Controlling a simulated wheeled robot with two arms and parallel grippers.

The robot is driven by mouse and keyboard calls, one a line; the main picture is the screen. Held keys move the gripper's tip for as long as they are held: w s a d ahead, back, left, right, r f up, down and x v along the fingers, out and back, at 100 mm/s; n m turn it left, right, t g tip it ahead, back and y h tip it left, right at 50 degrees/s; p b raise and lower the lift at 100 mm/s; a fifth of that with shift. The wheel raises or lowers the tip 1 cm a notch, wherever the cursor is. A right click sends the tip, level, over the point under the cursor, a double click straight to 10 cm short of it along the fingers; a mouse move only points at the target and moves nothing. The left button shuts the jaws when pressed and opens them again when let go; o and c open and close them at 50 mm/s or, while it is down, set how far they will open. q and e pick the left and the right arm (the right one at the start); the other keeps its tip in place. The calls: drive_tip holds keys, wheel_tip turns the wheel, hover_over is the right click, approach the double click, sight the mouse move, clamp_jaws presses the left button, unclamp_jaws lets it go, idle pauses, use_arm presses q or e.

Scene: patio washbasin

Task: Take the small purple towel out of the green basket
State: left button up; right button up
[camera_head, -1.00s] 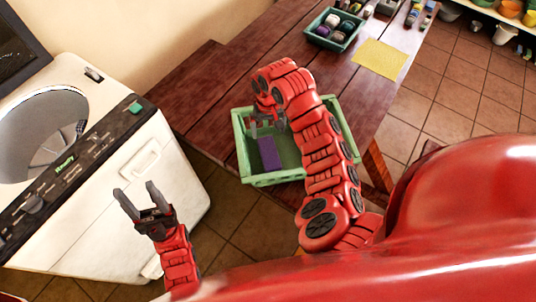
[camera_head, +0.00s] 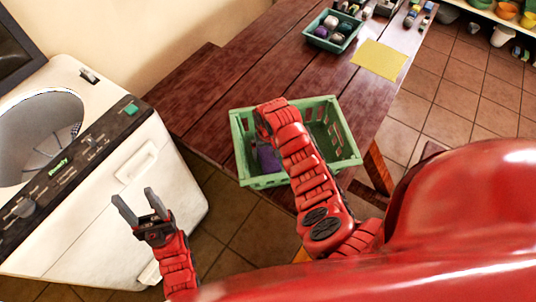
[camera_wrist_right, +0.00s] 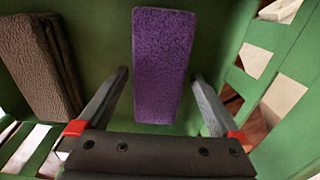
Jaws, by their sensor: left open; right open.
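The small purple towel (camera_head: 268,158) lies in the green basket (camera_head: 346,163), partly hidden by my right arm. In the right wrist view the purple towel (camera_wrist_right: 162,62) is a flat upright strip in the picture, on the basket's green floor (camera_wrist_right: 226,40). My right gripper (camera_wrist_right: 160,74) is open and empty, its fingers to either side of the towel's lower part in the picture. Contact with the towel cannot be told. In the head view my arm hides this gripper. My left gripper (camera_head: 134,194) is open and empty in front of the washing machine, left of the basket.
A brown folded cloth (camera_wrist_right: 38,62) lies in the basket left of the towel. The basket stands on a wooden table (camera_head: 215,105). A teal tray (camera_head: 333,42) with small items and a yellow cloth (camera_head: 379,59) lie farther back. A white washing machine (camera_head: 165,210) is at left.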

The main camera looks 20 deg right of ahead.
drive_tip(key=shift+f, duration=0.5)
drive_tip(key=c, duration=1.3)
drive_tip(key=shift+r, duration=0.1)
